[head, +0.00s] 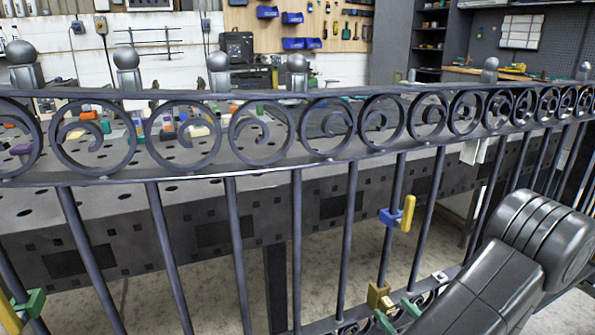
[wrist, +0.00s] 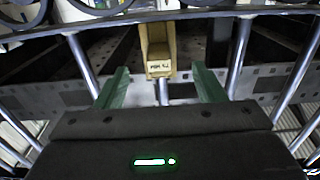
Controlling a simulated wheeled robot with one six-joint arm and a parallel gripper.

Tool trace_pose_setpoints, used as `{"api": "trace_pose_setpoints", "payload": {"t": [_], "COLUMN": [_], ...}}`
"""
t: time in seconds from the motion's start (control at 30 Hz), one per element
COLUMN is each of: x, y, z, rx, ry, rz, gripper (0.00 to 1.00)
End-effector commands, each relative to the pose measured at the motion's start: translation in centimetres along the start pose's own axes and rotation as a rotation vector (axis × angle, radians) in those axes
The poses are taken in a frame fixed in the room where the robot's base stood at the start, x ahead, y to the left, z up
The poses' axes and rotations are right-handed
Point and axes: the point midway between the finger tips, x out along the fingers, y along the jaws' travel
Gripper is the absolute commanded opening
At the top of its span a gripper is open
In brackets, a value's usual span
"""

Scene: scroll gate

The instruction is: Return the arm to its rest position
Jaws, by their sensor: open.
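My arm enters the head view from the lower right. My gripper (head: 397,312) has green fingers and is low at the gate, partly cut off by the bottom edge. In the wrist view my gripper (wrist: 161,72) is open, with its two green fingers wide apart and nothing gripped. A tan-yellow block (wrist: 158,50) with small lettering is in front of it, centred between the fingertips, with gaps on both sides. The block also shows in the head view (head: 378,295), on a gate bar just beyond the fingers.
The dark scroll gate (head: 297,240) with upright bars spans the view close in front of me. A blue and yellow piece (head: 398,216) is on a bar above my gripper. A green and yellow piece (head: 24,308) is at lower left. A perforated metal table (head: 215,205) stands behind.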

Motion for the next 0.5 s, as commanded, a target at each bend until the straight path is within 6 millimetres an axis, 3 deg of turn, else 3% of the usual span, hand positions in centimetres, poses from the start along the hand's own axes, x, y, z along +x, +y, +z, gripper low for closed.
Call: {"api": "trace_pose_setpoints", "payload": {"t": [0.2,0.5], "x": [2.4,4.2], "y": [-0.1,0.0], "z": [0.1,0.0], "rx": [-0.001,-0.001], "ry": [0.000,0.000], "rz": [-0.003,0.001], "gripper": [0.63,0.63]}}
